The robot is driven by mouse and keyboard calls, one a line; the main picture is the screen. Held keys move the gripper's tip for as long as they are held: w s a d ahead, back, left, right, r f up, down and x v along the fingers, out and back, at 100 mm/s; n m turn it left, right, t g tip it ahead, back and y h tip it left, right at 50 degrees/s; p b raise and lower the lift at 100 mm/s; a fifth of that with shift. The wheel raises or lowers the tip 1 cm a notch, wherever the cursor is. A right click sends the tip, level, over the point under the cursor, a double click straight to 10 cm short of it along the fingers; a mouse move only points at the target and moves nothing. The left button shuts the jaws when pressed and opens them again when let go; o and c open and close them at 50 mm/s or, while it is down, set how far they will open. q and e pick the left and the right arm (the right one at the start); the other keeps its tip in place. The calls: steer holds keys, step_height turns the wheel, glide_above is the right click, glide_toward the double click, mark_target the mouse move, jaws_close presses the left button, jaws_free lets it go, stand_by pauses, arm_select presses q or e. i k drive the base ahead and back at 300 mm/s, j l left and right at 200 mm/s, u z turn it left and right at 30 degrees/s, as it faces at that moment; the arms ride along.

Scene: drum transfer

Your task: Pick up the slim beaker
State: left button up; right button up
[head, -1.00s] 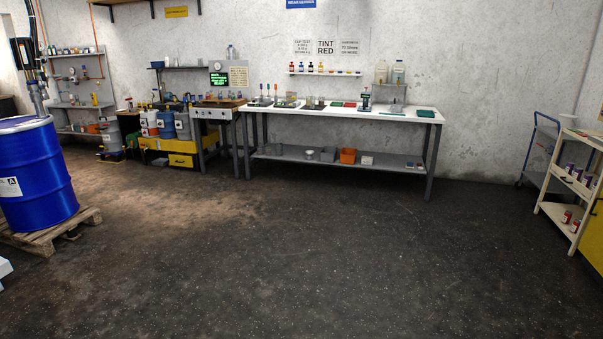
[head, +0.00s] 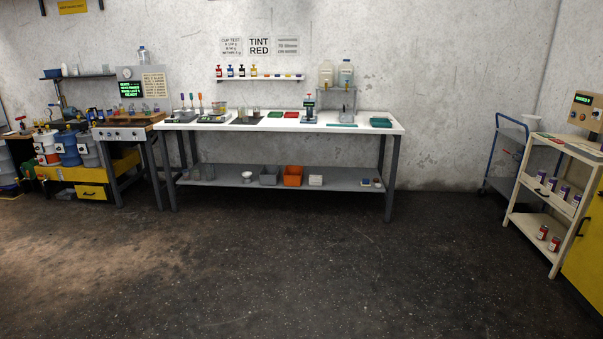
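The long white workbench (head: 350,128) stands against the back wall, some way off across the floor. On its top, left of centre, a few small clear vessels (head: 255,113) stand at a dark mat (head: 246,121). They are too small at this distance to tell which one is the slim beaker. Clear containers also show on the bench's lower shelf (head: 340,181), at its left end. Neither of my grippers is in view.
Open dark floor (head: 300,260) lies between me and the bench. At the right are a cream shelf cart (head: 512,219), a blue trolley (head: 497,150) and a yellow cabinet (head: 585,260). At the left is a smaller bench (head: 125,134) beside several drums.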

mark_target(244, 111)
steer(key=i, duration=2.65)
steer(key=i+u, duration=0.2)
steer(key=i, duration=0.25)
steer(key=i+l+u, duration=0.2)
steer(key=i, duration=0.25)
steer(key=i+l+u, duration=0.2)
steer(key=i, duration=0.2)
steer(key=i+l+u, duration=0.25)
steer(key=i, duration=0.2)
steer(key=i+j+u, duration=0.1)
steer(key=i, duration=0.5)
steer(key=i+j, duration=0.3)
steer(key=i, duration=0.25)
steer(key=i+j, duration=0.35)
steer(key=i, duration=0.15)
steer(key=i+j, duration=0.3)
steer(key=i, duration=0.25)
steer(key=i+j, duration=0.35)
steer(key=i, duration=0.15)
